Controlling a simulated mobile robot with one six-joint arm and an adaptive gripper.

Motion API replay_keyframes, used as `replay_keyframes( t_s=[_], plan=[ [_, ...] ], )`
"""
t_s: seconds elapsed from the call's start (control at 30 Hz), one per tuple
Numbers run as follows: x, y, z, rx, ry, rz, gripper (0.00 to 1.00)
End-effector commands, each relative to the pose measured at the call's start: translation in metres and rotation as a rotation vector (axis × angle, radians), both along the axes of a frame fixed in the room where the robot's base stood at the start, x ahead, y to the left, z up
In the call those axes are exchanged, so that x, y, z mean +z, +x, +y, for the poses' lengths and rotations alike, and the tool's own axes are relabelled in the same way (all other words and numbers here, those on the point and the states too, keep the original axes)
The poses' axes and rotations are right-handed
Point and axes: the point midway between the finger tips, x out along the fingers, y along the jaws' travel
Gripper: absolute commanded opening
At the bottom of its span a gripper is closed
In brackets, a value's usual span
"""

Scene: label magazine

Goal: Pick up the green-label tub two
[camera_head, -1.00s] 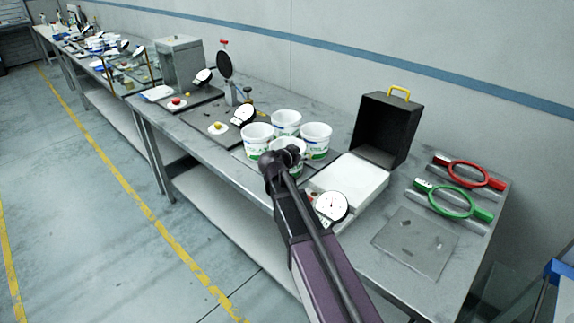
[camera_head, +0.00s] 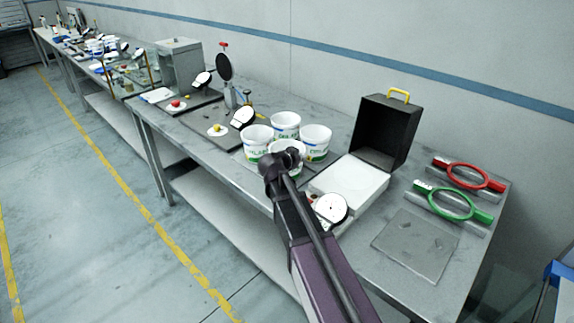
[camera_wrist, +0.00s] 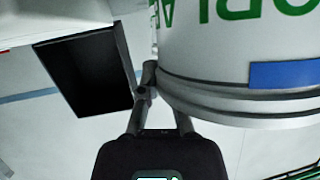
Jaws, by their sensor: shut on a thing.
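Several white tubs with green lettering stand close together on the bench: a back tub (camera_head: 286,121), a left tub (camera_head: 257,146), a right tub (camera_head: 316,145) and a front tub (camera_head: 284,146). My gripper (camera_head: 290,157) is at the front tub and covers part of it. In the wrist view, a white tub (camera_wrist: 235,60) with large green letters, a blue patch and a ridged rim fills the upper right. My gripper (camera_wrist: 165,95) is shut on this tub at its rim. I cannot tell from the labels which tub is number two.
A white board (camera_head: 350,185) and an open black case (camera_head: 385,130) with a yellow handle are right of the tubs. A round white dial (camera_head: 331,208) sits close beside my arm. Red (camera_head: 468,176) and green (camera_head: 452,203) ring-shaped tools lie farther right. Small items stand left.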

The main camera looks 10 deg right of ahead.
Motion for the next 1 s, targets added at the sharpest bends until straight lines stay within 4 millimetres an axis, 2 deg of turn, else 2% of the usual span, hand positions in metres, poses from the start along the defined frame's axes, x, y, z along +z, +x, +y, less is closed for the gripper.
replay_keyframes(
  t_s=[0.47, 0.9, 1.0],
  plan=[
    [0.006, 0.000, 0.001, 0.001, 0.000, 0.000, 0.00],
    [0.041, 0.000, 0.001, 0.001, 0.000, 0.000, 0.00],
    [0.038, -0.028, 0.003, 0.002, 0.000, 0.000, 0.00]
  ],
)
